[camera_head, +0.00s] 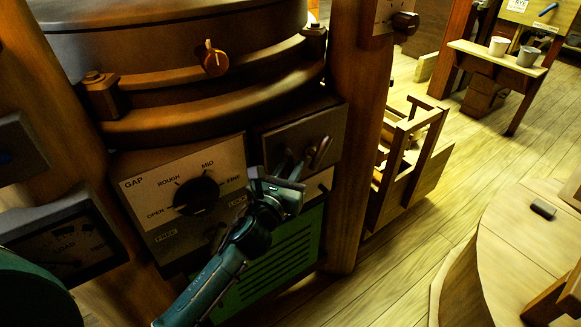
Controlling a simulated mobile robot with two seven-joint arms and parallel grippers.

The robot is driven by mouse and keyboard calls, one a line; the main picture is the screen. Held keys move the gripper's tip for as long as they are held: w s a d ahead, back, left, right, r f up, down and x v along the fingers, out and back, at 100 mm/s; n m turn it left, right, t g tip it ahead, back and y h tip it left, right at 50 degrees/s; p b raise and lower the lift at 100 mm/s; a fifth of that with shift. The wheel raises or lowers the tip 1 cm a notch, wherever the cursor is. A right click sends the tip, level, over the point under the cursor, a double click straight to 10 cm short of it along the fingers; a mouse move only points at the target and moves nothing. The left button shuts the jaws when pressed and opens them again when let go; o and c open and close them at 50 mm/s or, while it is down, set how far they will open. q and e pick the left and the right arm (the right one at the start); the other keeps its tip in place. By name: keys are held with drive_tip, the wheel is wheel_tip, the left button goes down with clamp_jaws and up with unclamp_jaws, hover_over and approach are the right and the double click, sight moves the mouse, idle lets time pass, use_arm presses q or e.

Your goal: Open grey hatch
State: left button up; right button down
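The grey hatch (284,138) is a dark grey panel on the front of the wooden mill housing, right of the GAP dial plate. It looks closed. A short bar handle (321,152) stands out near its right side. My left gripper (291,166) is just in front of the hatch's lower part, left of and below the handle. Its fingers look apart, with nothing seen between them, and they seem clear of the handle. The gripper hides the lower middle of the hatch. My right gripper is not in view.
A GAP dial (195,196) is left of my gripper, and a green slatted panel (270,270) is below it. A wooden post (354,130) stands right of the hatch. A wooden frame (412,160) and round wooden cover (515,245) lie further right, with open floor between.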

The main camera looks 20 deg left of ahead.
use_arm(q)
drive_tip(key=shift+w, duration=0.15)
drive_tip(key=shift+c, duration=0.2)
clamp_jaws()
drive_tip(key=shift+d, duration=0.1)
